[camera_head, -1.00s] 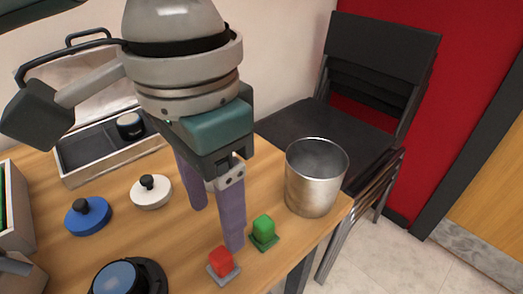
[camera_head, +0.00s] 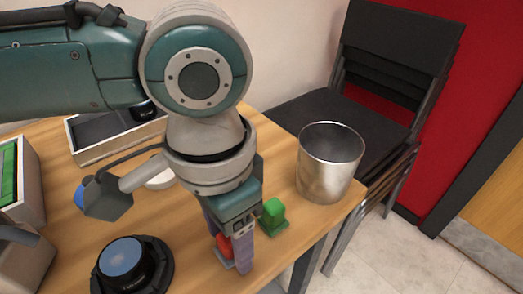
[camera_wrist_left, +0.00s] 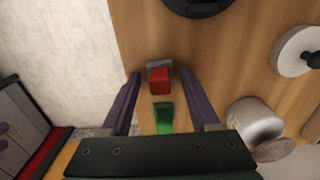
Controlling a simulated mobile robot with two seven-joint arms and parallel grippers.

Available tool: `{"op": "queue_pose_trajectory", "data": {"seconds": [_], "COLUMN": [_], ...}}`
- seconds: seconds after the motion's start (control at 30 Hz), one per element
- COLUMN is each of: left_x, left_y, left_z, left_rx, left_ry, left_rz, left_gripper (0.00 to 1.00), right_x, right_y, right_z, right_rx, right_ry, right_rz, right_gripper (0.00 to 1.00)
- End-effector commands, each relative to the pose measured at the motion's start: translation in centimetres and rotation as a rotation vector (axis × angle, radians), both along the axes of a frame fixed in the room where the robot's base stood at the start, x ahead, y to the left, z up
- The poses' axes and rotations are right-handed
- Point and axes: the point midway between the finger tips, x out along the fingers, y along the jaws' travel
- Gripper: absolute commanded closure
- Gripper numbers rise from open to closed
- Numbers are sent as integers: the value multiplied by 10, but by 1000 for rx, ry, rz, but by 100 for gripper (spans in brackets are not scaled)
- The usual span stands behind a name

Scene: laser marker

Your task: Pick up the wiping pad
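A small red block on a grey base (camera_head: 225,246) stands near the table's front edge; I take this for the wiping pad, but cannot be sure. A green block on a green base (camera_head: 273,215) stands just behind it to the right. My left gripper (camera_head: 229,252) points down with its fingers on either side of the red block. In the left wrist view the open fingers flank the red block (camera_wrist_left: 160,80), with gaps visible on both sides. The green block (camera_wrist_left: 163,117) shows nearer the palm. My right gripper is not in view.
A metal cup (camera_head: 329,165) stands at the table's right corner. A round black device with a blue top (camera_head: 122,258) is at the lower left. A white knobbed disc (camera_head: 160,178) and a blue disc (camera_head: 80,197) are partly hidden by my arm. A tray (camera_head: 90,150) sits behind.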

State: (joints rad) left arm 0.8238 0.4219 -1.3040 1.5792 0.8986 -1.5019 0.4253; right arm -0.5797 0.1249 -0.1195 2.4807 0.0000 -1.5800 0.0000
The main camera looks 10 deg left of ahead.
Motion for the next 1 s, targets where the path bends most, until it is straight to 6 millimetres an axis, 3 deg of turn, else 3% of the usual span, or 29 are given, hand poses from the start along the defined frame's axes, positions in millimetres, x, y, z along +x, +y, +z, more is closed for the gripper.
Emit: {"op": "queue_pose_trajectory", "data": {"seconds": [0.07,0.53,1.0], "left_x": [0,0,0], "left_y": [0,0,0], "left_z": [0,0,2], "left_rx": [0,0,-1], "left_ry": [0,0,-1], "left_rz": [0,0,0], "left_gripper": [48,100,100], "right_x": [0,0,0], "right_y": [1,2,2], "right_z": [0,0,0], "right_rx": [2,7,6], "right_ry": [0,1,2], "right_rz": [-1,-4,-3], "right_gripper": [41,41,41]}}
